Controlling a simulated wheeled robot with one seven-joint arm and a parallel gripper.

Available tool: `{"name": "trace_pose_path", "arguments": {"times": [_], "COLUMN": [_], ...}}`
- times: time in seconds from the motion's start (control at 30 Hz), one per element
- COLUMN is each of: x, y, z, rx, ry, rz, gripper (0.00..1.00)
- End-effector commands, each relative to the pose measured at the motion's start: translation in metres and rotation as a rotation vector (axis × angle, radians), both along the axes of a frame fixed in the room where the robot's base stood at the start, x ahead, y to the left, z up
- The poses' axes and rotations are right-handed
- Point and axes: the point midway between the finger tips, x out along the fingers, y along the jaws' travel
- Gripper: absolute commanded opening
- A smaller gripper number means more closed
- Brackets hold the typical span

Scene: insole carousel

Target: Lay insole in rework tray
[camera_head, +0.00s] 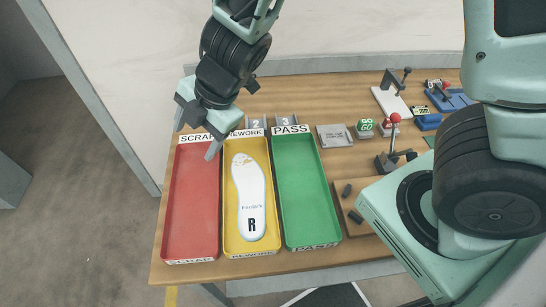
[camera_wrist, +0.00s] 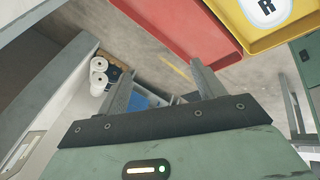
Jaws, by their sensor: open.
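A white insole (camera_head: 248,190) with a black R and "Fenlora" lettering lies lengthwise in the yellow rework tray (camera_head: 228,228). It shows a tan mark near its far end. In the wrist view, only the R end of the insole (camera_wrist: 266,9) shows, inside a corner of the yellow tray (camera_wrist: 251,38). My gripper (camera_head: 197,139) is above the far end of the red scrap tray, up and left of the insole, and does not touch it. In the wrist view, the fingers of my gripper (camera_wrist: 163,75) stand apart with nothing between them.
The empty red scrap tray (camera_head: 192,205) is left of the yellow tray; the empty green pass tray (camera_head: 304,190) is right. A grey plate (camera_head: 334,136), a red-knobbed lever (camera_head: 393,135) and blue fixtures stand further right on the wooden table (camera_head: 300,84). Open floor lies left.

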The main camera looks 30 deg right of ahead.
Motion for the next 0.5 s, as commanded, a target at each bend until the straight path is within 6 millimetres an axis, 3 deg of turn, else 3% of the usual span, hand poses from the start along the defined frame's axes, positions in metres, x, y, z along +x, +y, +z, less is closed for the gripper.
{"name": "trace_pose_path", "arguments": {"times": [0.13, 0.27, 0.37, 0.5], "x": [0.007, -0.009, -0.036, -0.089], "y": [-0.015, -0.039, -0.056, -0.073], "z": [0.032, 0.049, 0.057, 0.063], "rx": [0.026, 0.011, -0.017, -0.074], "ry": [-0.029, 0.019, 0.096, 0.249], "rz": [-0.352, -0.644, -0.853, -1.094], "gripper": [0.68, 0.68, 0.68, 0.68]}}
